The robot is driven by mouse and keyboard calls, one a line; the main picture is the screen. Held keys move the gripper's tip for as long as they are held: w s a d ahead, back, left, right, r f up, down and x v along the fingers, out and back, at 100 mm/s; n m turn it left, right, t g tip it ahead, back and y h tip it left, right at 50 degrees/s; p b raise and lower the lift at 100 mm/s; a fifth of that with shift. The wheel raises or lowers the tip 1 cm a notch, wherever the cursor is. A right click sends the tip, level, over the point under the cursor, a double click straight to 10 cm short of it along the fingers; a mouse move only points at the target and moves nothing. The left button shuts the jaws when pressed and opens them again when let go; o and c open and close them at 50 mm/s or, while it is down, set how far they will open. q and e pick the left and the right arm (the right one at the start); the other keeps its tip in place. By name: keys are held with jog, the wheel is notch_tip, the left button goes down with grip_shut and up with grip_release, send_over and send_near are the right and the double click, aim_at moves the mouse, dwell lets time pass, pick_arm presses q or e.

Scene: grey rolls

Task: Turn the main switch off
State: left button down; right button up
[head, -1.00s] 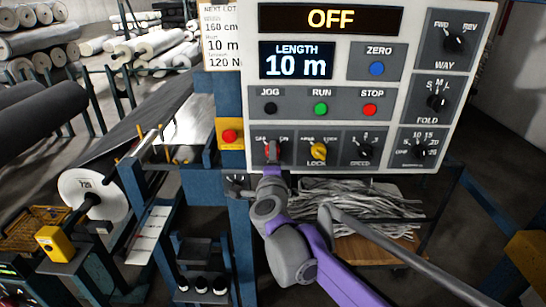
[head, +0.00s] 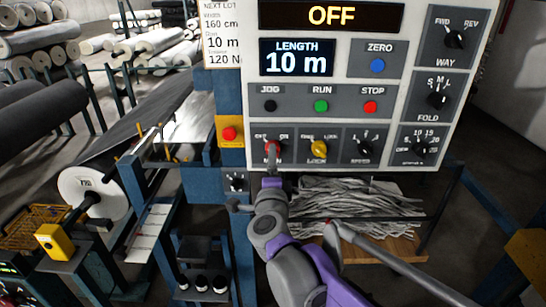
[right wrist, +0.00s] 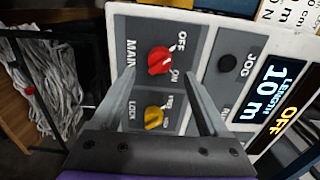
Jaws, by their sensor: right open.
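The red main switch knob (head: 271,147) is on the lower left of the control panel, under the black JOG button. It also shows in the right wrist view (right wrist: 159,60), where its white mark appears turned toward the OFF label. The large display (head: 331,16) at the panel's top reads OFF. My right gripper (right wrist: 163,75) is open, with one finger to each side of the knob in the wrist picture and nothing held. In the head view its wrist is just below the knob. My left gripper is not in view.
The yellow LOCK knob (head: 319,147) is right beside the main switch. A red button on a yellow plate (head: 229,134) is to the left. A pile of grey strips (head: 360,205) lies on a wooden shelf below the panel.

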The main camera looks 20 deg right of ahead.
jog(key=v, duration=0.6)
jog(key=s+a+f+n+g+y+p, duration=0.2)
jog(key=s+a+f+n+g+y, duration=0.3)
jog(key=s+f+n+y, duration=0.9)
jog(key=s+d+f+n+g+h+p, duration=0.1)
jog(key=s+d+f+n+g+h, duration=0.6)
jog(key=s+d+f+h, duration=0.1)
notch_tip(320, 180, down, 2)
jog(key=shift+s+f+h, duration=0.1)
jog(key=shift+s+h, duration=0.4)
jog(key=shift+s, duration=0.7)
jog(key=shift+d, duration=0.15)
